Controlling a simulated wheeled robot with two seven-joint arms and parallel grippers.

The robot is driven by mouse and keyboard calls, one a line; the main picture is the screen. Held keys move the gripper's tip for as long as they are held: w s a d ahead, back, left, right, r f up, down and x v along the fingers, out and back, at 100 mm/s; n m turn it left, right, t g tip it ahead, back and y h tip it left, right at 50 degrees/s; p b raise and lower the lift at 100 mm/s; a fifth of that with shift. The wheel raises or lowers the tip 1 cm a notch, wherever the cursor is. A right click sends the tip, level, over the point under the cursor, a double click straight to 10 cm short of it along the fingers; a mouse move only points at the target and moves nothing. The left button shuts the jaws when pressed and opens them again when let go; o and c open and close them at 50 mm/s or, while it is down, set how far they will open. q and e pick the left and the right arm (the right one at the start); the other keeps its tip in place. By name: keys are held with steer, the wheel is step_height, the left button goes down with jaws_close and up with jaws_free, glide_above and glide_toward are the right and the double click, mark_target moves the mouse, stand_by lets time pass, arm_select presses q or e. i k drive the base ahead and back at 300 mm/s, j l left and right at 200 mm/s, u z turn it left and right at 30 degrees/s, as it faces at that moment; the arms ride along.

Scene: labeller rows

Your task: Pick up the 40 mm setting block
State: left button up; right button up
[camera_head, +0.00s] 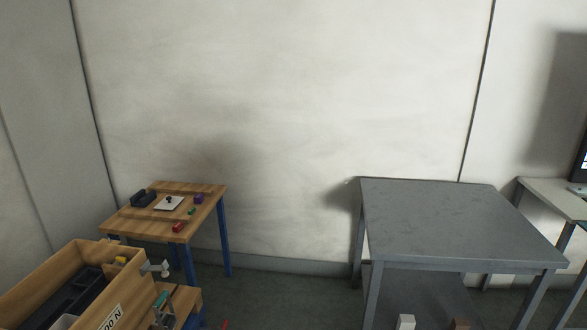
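I cannot tell which thing is the 40 mm setting block; no size marking is readable. Small blocks lie on the far wooden table (150,226): a purple block (198,198), a small green piece (191,211) and a red block (178,227). A white card (168,203) with a dark piece on it lies beside them. A dark object (143,197) sits at the table's back left. Neither of my grippers shows in the head view.
A wooden box (110,308) with dark contents and a small yellow piece (120,260) stands at the lower left. A bare grey table (450,220) stands right of centre. A white piece (405,322) and a brown piece (460,324) show at the bottom edge.

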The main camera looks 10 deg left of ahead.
mark_target(199, 199)
steer(key=i+j+u, duration=0.1)
steer(key=i+u, duration=0.15)
steer(key=i, duration=0.25)
steer(key=i+u, duration=0.2)
steer(key=i, duration=0.35)
steer(key=i+l+u, duration=0.1)
steer(key=i+u, duration=0.15)
steer(key=i, duration=0.25)
steer(key=i+l+u, duration=0.25)
steer(key=i, duration=0.25)
steer(key=i+l+u, duration=0.1)
steer(key=i+u, duration=0.15)
steer(key=i, duration=0.2)
steer(key=i+l+u, duration=0.25)
steer(key=i, duration=0.2)
